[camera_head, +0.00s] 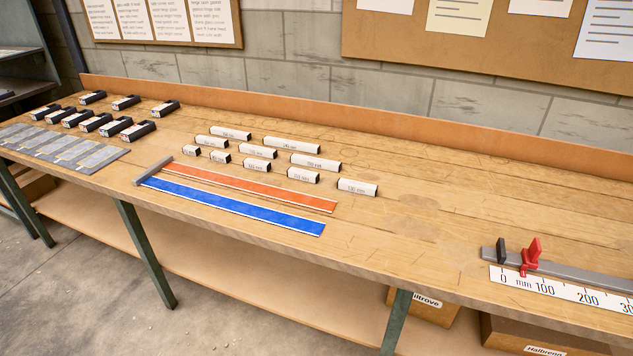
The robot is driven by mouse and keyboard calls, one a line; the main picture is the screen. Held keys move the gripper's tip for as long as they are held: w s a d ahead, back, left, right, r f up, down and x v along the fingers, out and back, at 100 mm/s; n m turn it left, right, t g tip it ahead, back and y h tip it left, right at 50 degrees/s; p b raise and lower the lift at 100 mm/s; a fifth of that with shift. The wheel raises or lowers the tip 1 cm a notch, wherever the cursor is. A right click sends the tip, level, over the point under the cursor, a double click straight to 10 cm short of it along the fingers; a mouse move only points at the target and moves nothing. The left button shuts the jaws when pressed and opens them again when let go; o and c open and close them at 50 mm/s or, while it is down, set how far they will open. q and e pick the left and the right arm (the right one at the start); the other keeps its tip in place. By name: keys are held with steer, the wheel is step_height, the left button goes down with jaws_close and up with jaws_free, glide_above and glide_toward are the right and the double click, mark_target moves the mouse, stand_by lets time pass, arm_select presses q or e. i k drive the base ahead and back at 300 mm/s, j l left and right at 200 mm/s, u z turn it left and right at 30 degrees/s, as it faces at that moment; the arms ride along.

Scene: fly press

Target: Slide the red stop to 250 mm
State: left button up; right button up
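The red stop (531,255) sits on a grey metal rail (580,274) at the right of the bench. A white scale (560,290) in millimetres runs along the rail's front, with marks 0, 100 and 200 readable and a further number cut off by the right picture edge. The red stop stands between the 0 and 100 marks, closer to 100. A black block (501,251) stands at the rail's left end, near 0. The rail's right part is out of view. Neither of my grippers shows.
White labelled blocks (357,187) stand mid-bench behind an orange strip (250,186) and a blue strip (235,206). Black blocks (138,131) and grey plates (60,148) lie at the left. The bench (420,245) is clear between the strips and the rail.

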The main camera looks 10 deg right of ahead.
mark_target(529, 256)
steer(key=z, duration=1.65)
